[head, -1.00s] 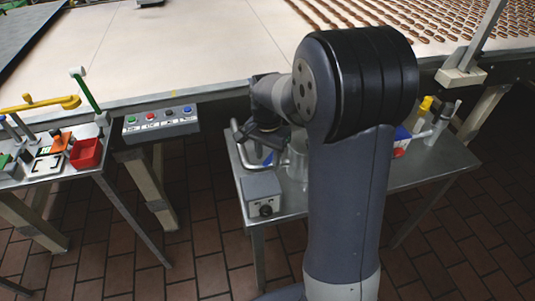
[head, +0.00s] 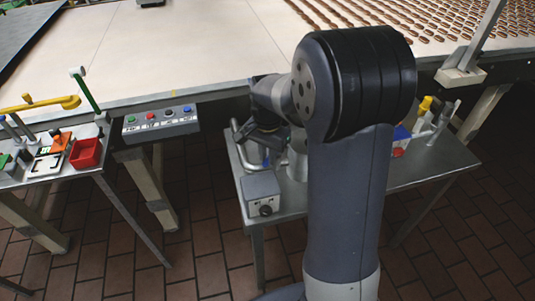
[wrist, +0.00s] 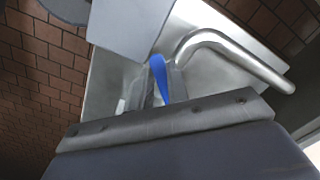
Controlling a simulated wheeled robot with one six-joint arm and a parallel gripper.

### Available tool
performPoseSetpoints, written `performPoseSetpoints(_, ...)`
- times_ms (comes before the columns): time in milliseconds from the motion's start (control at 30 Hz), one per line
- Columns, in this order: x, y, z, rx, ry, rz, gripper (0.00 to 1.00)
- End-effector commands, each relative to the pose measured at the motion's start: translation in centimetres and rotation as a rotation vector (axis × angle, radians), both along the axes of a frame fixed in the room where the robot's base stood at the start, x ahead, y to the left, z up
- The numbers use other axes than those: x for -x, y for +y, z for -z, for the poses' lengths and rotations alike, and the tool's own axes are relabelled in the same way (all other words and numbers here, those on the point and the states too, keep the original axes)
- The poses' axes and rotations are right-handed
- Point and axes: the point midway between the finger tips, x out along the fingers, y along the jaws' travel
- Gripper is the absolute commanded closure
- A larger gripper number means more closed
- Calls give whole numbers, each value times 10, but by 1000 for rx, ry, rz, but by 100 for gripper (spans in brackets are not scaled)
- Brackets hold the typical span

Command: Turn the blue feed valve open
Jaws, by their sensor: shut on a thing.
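The blue feed valve's handle (wrist: 159,82) stands between the two fingers of my gripper (wrist: 157,84) in the wrist view. My gripper is shut on this blue handle. A bent metal pipe (wrist: 235,55) runs beside it to the right. In the head view my gripper (head: 265,147) is down over the small metal table, beside the pipe, and mostly hidden by my own arm. The handle's lower end and the valve body are hard to make out.
A grey box with a black knob (head: 262,193) stands at the front of the small metal table (head: 290,208). A button panel (head: 160,123) hangs from the conveyor (head: 190,50) to the left. A red bin (head: 87,153) sits on the left table.

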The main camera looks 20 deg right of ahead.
Motion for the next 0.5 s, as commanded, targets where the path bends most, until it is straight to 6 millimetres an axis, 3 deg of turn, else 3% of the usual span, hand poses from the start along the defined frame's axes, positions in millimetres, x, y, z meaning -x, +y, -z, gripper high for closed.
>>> performPoseSetpoints(500,-11,8,-1,0,0,271,100)
